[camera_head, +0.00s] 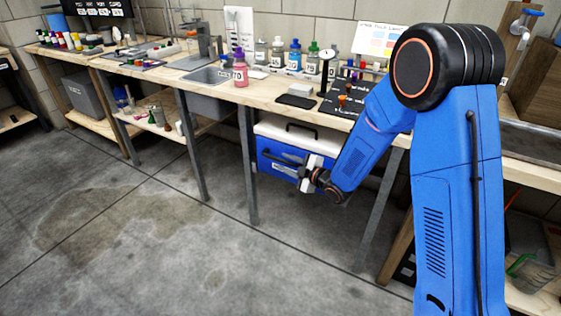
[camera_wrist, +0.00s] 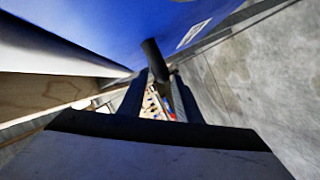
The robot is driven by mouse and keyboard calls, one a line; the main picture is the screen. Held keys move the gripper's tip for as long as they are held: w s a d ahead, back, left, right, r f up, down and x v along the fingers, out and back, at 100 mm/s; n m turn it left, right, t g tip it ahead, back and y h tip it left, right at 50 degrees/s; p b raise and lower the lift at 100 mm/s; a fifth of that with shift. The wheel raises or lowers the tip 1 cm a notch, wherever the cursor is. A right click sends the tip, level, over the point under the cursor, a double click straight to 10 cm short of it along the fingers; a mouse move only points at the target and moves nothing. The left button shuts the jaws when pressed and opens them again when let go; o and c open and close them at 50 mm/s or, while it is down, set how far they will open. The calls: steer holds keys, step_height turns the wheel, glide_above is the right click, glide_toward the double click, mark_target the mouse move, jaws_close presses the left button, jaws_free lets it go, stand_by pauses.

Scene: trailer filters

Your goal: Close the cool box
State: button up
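The cool box (camera_head: 268,147) stands under the workbench in the head view. It has a blue body and a white lid (camera_head: 270,129) with a dark handle. I cannot tell whether the lid sits fully down. My gripper (camera_head: 308,172) is low in front of the box, at its right part, and hides some of the front. In the wrist view, the blue side of the box (camera_wrist: 100,25) fills the top. A black bar (camera_wrist: 155,62) stands out from it at the tips of my gripper's fingers (camera_wrist: 158,80). The fingers are apart; whether they press on the bar is unclear.
The wooden workbench (camera_head: 170,72) runs above the box, with bottles, a sink and tools on top. A metal bench leg (camera_head: 247,165) stands left of the box and another (camera_head: 380,210) to its right. The concrete floor (camera_head: 130,240) in front is clear.

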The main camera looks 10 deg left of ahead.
steer(key=shift+x, duration=1.9)
jaws_close()
